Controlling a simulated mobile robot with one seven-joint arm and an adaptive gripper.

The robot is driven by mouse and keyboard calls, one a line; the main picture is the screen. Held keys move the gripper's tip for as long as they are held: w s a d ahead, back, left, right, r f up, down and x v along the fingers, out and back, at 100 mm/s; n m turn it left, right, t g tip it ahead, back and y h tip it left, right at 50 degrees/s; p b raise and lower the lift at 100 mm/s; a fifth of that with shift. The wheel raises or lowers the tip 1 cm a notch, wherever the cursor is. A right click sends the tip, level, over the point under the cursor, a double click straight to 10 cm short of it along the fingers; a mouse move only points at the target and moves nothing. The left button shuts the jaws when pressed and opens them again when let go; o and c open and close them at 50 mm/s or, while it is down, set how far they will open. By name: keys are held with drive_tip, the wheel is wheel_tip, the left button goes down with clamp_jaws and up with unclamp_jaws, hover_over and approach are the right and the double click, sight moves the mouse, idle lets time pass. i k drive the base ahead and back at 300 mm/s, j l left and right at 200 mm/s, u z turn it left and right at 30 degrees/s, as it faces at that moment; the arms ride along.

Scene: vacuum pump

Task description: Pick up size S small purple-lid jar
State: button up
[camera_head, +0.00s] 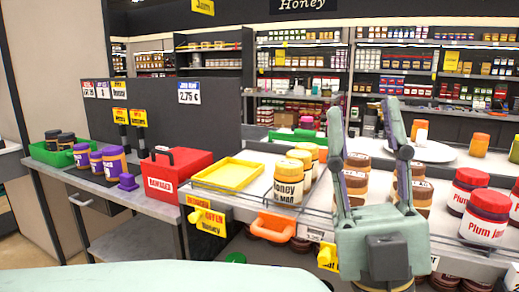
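A green tray (43,153) holds dark-lidded jars. A small purple object (127,183), a red box (177,172) and a yellow tray (232,173) are to the right. Honey jars (289,184) and red-lidded plum jam jars (485,220) stand nearer my gripper. Stocked shelves line the back.

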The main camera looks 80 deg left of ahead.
sight(96, 161)
drive_tip(key=u, duration=3.5)
drive_tip(key=i+j+z, duration=0.25)
drive_tip(key=i+j, duration=0.5)
drive_tip(key=i+j+z, duration=0.3)
drive_tip(key=i+j, duration=0.55)
